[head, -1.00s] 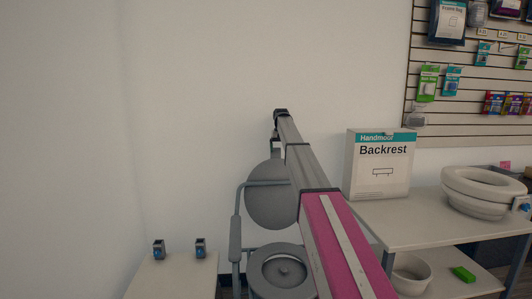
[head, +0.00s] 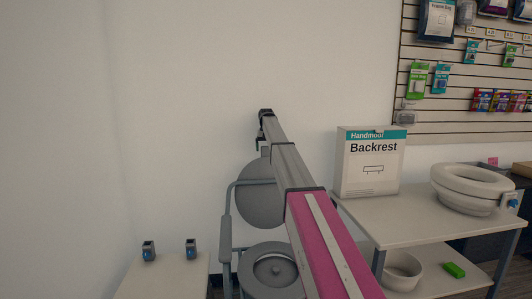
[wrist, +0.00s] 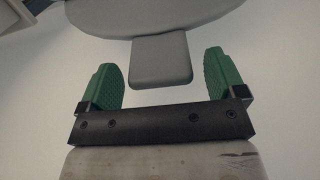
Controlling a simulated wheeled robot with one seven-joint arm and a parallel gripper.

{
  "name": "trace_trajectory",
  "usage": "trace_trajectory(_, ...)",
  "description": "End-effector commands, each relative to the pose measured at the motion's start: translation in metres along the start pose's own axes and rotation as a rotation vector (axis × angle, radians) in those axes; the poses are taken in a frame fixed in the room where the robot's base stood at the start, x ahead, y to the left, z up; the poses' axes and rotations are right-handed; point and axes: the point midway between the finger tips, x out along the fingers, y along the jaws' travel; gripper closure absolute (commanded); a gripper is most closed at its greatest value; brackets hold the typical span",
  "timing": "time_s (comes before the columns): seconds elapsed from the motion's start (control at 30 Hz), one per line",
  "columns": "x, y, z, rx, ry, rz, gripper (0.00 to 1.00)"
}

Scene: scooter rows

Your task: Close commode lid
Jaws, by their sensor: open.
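The commode (head: 226,225) is a grey frame chair with a seat and bowl (head: 273,270), partly behind my arm. Its round grey lid (head: 258,207) stands raised behind the seat. In the wrist view the lid (wrist: 155,15) fills the top, with a rectangular tab (wrist: 161,62) extending from its edge. My gripper (wrist: 170,72) has two green fingers spread apart, one on each side of the tab, with gaps between. In the head view the gripper end (head: 263,147) is at the lid's top edge, mostly hidden by the arm.
A low table (head: 165,275) with two small dark devices is at left. At right, a shelf table (head: 430,218) holds a Backrest box (head: 370,175) and a raised toilet seat (head: 470,190). A white wall is behind the commode.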

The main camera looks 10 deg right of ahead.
Motion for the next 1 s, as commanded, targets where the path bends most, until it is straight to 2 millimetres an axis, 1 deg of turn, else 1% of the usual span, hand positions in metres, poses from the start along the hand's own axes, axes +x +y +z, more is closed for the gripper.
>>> trace_trajectory(0.03, 0.008, 0.0, 0.001, 0.0, -0.001, 0.0, 0.11)
trace_trajectory(0.13, 0.017, 0.0, 0.001, 0.0, -0.001, 0.0, 0.11)
trace_trajectory(0.23, 0.021, 0.0, 0.0, 0.0, 0.0, 0.0, 0.11)
trace_trajectory(0.43, 0.021, 0.0, 0.0, 0.0, 0.0, 0.0, 0.11)
trace_trajectory(0.47, 0.021, 0.0, 0.0, 0.0, 0.0, 0.0, 0.14)
trace_trajectory(0.5, 0.021, 0.0, 0.0, 0.0, 0.0, 0.0, 0.27)
trace_trajectory(0.57, 0.021, 0.0, 0.0, 0.0, 0.0, 0.0, 0.46)
trace_trajectory(0.6, 0.021, 0.0, 0.0, 0.0, 0.0, 0.0, 0.59)
trace_trajectory(0.67, 0.021, 0.0, 0.0, 0.0, 0.0, 0.0, 0.79)
trace_trajectory(0.87, 0.021, 0.0, 0.005, 0.0, 0.008, 0.0, 0.79)
trace_trajectory(0.97, 0.019, 0.0, 0.016, 0.0, 0.026, 0.0, 0.79)
trace_trajectory(1.0, 0.019, 0.0, 0.023, 0.0, 0.036, 0.0, 0.79)
